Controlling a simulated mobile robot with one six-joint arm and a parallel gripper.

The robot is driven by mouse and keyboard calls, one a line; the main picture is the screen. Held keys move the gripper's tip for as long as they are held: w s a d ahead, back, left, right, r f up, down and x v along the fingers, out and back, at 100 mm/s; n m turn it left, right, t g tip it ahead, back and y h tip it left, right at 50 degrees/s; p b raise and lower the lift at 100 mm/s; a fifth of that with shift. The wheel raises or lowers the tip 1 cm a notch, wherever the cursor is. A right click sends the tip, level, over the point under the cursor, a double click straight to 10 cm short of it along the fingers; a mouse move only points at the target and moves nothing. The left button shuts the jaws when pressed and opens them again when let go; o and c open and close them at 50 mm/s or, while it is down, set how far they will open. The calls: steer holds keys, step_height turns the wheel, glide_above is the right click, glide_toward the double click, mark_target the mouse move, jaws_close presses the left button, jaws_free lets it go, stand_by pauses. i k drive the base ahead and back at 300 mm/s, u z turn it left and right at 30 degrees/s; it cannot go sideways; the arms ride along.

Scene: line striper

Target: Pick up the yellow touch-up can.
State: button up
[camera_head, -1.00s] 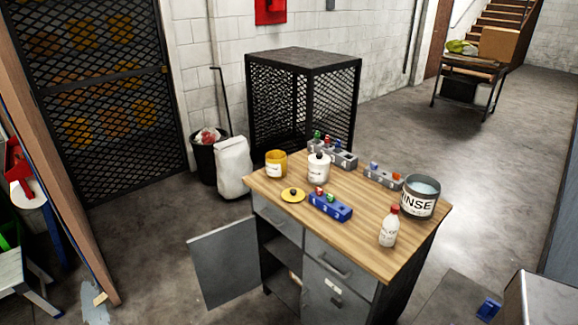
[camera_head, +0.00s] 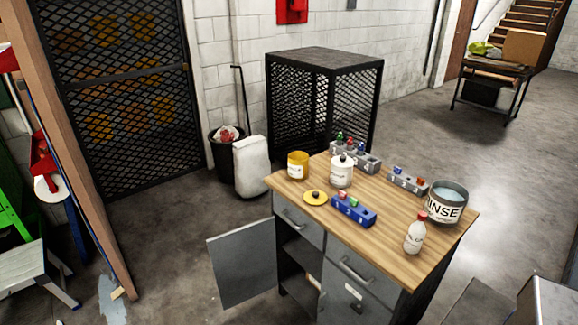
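A yellow can (camera_head: 298,165) with a white label stands upright at the far left corner of the wooden worktop (camera_head: 400,240). A round yellow lid (camera_head: 315,198) with a dark knob lies on the worktop in front of it, apart from the can. A white lidded pot (camera_head: 342,170) stands to the right of the can with a gap between them. My gripper is not in view.
A blue block holder (camera_head: 354,212), grey holders (camera_head: 355,160), a RINSE tub (camera_head: 447,203) and a red-capped bottle (camera_head: 415,233) share the worktop. A cabinet door (camera_head: 242,268) hangs open at front left. A black mesh cage (camera_head: 325,105) stands behind. Floor left of the bench is mostly clear.

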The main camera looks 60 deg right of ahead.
mark_target(298, 165)
steer(key=i, duration=0.85)
steer(key=z, duration=0.05)
